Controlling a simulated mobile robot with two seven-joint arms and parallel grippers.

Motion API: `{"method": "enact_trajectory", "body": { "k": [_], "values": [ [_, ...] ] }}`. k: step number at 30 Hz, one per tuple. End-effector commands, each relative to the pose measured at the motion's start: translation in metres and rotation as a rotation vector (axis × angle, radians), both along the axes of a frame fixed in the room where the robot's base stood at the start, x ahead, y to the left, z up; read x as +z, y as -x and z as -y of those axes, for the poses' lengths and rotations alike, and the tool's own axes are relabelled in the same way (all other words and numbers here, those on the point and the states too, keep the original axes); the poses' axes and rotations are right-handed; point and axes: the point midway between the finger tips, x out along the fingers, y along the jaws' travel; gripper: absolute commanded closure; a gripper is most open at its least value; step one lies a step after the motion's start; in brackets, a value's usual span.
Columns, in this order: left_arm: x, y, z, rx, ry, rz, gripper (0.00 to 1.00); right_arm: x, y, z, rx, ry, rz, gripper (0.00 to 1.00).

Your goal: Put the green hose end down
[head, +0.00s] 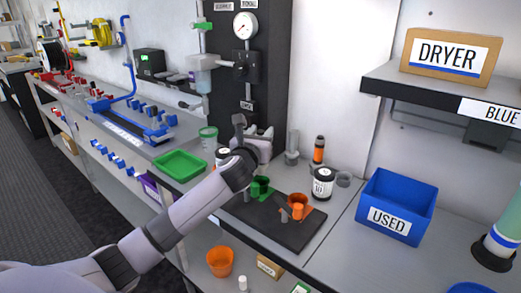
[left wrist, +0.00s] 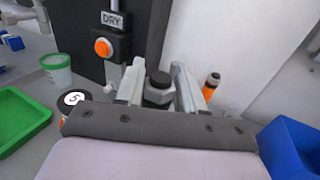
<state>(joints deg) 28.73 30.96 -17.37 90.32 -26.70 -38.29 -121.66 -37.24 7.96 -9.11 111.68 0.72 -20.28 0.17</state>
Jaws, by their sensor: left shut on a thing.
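My left gripper (head: 251,136) is in front of the dark panel, above the back of the bench. In the left wrist view, its two pale fingers are closed around a dark grey fitting with a many-sided top (left wrist: 158,79). The lower part of this fitting looks dark and is partly hidden behind my wrist. I cannot tell from its colour whether it is the green hose end. In the head view, my arm and fingers hide most of it. My right gripper is not in view.
A black mat (head: 303,238) bears a green cup (head: 261,187) and an orange cup (head: 298,202). A green tray (head: 180,165) lies left; a blue USED bin (head: 396,205) stands right.

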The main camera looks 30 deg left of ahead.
Motion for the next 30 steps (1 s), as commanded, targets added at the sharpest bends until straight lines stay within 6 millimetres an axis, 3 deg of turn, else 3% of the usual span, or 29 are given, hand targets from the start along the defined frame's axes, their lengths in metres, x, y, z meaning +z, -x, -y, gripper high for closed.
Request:
{"method": "enact_trajectory", "body": {
  "k": [6, 21, 22, 24, 30],
  "values": [
    [-0.035, 0.0, 0.001, 0.0, 0.003, -0.003, 1.0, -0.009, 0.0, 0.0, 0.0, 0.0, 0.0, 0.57],
    [-0.045, 0.0, 0.0, 0.0, -0.001, -0.001, 1.0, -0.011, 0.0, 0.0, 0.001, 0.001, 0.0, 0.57],
    [-0.045, 0.0, 0.0, 0.0, 0.0, -0.003, 0.55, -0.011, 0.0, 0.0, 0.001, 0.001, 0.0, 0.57],
    [-0.044, 0.0, 0.0, 0.0, 0.0, -0.003, 0.36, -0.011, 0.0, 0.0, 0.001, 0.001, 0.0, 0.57],
    [-0.044, 0.0, 0.0, 0.0, 0.0, -0.003, 0.36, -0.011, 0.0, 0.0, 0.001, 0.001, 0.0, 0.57]
  ]
}}
